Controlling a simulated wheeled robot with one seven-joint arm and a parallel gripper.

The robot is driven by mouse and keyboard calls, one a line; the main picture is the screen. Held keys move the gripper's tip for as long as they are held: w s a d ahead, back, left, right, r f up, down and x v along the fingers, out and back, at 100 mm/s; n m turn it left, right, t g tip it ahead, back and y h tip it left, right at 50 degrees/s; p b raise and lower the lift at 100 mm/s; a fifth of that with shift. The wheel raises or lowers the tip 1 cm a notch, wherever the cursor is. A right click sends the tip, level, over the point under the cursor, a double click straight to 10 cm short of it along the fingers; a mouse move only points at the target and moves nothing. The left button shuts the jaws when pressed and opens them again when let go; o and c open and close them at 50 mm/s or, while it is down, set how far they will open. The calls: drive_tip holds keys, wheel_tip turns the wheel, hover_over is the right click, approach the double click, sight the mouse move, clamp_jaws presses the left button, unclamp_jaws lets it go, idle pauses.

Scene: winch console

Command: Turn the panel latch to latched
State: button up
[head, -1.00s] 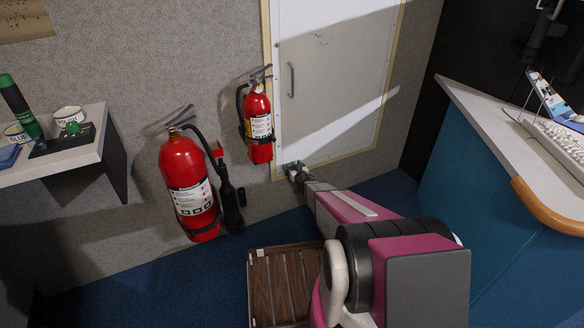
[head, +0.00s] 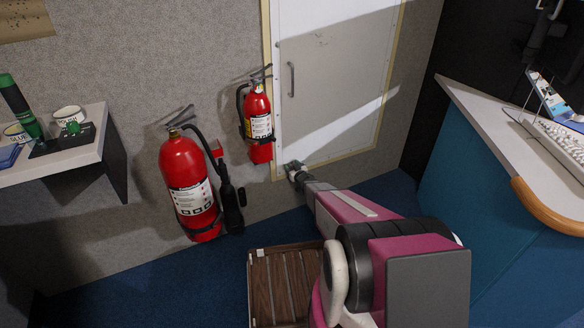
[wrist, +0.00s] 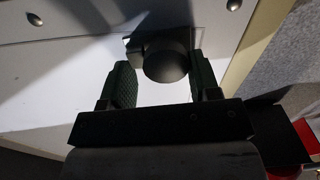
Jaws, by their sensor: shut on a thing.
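The panel latch (wrist: 168,62) shows in the wrist view as a dark rounded knob on a dark base at the edge of the pale panel (wrist: 70,75). My gripper (wrist: 163,82) has one finger on each side of the knob and is shut on it. In the head view my gripper (head: 297,171) is at the lower left corner of the panel (head: 335,75), low on the wall. There it hides most of the latch, so I cannot read the latch's angle.
A small fire extinguisher (head: 258,125) hangs just left of the panel, and a larger one (head: 188,188) is further left. A slatted wooden piece (head: 272,285) lies below my arm. A desk (head: 490,130) stands at the right, a shelf (head: 85,160) at the left.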

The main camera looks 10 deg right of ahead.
drive_tip(key=n, duration=0.4)
drive_tip(key=shift+a, duration=0.3)
drive_tip(key=n, duration=0.4)
drive_tip(key=shift+s+a, duration=0.15)
drive_tip(key=shift+a, duration=0.1)
drive_tip(key=n, duration=0.4)
drive_tip(key=shift+a+f+n, duration=0.1)
drive_tip(key=shift+a+n, duration=0.15)
drive_tip(key=shift+n, duration=0.05)
drive_tip(key=shift+s+a+f+n, duration=0.1)
drive_tip(key=shift+n, duration=0.85)
drive_tip(key=shift+a+f+n, duration=0.1)
drive_tip(key=shift+n, duration=0.85)
drive_tip(key=o, duration=0.9)
